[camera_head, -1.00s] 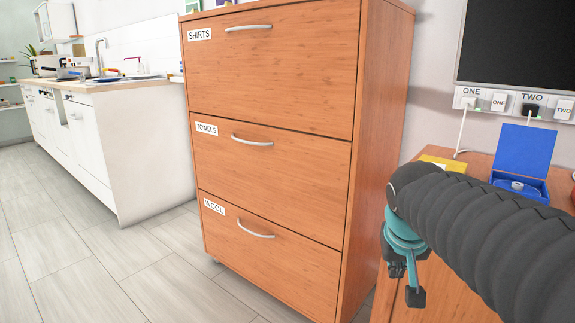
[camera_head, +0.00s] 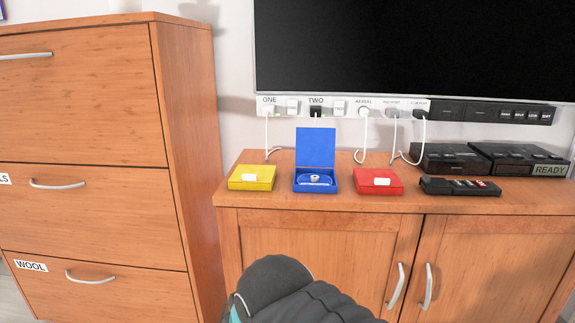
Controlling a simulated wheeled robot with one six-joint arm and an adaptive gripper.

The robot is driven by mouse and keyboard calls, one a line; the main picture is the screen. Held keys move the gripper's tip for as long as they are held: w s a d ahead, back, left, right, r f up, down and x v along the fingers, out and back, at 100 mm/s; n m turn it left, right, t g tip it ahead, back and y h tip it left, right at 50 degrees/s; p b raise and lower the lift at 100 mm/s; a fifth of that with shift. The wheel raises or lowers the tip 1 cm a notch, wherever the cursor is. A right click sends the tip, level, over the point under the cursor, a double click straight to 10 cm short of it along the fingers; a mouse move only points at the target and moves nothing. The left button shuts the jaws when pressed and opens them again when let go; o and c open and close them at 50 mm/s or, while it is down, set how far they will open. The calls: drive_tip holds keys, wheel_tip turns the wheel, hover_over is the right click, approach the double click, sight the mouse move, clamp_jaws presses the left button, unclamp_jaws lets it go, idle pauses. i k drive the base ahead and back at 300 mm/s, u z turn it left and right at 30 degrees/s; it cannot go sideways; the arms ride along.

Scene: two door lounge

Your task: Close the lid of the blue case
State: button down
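The blue case (camera_head: 315,188) stands on the wooden cabinet top, between a yellow case and a red case. Its lid (camera_head: 316,147) is open and stands upright at the back. A small pale round item (camera_head: 315,179) lies inside the case. My arm shows as a dark ribbed sleeve at the bottom, in front of and below the case. Only a sliver of teal shows at its left edge; my gripper's fingers are hidden or out of the picture.
The yellow case (camera_head: 252,178) and red case (camera_head: 378,182) are closed, close on either side. A remote (camera_head: 459,186) and black boxes (camera_head: 447,158) lie to the right. White cables (camera_head: 361,140) hang behind the cases. A tall drawer cabinet (camera_head: 187,150) stands at the left.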

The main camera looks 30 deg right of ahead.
sight(314, 146)
drive_tip(key=z, duration=0.1)
drive_tip(key=k, duration=0.2)
drive_tip(key=z, duration=1.2)
drive_tip(key=i, duration=0.5)
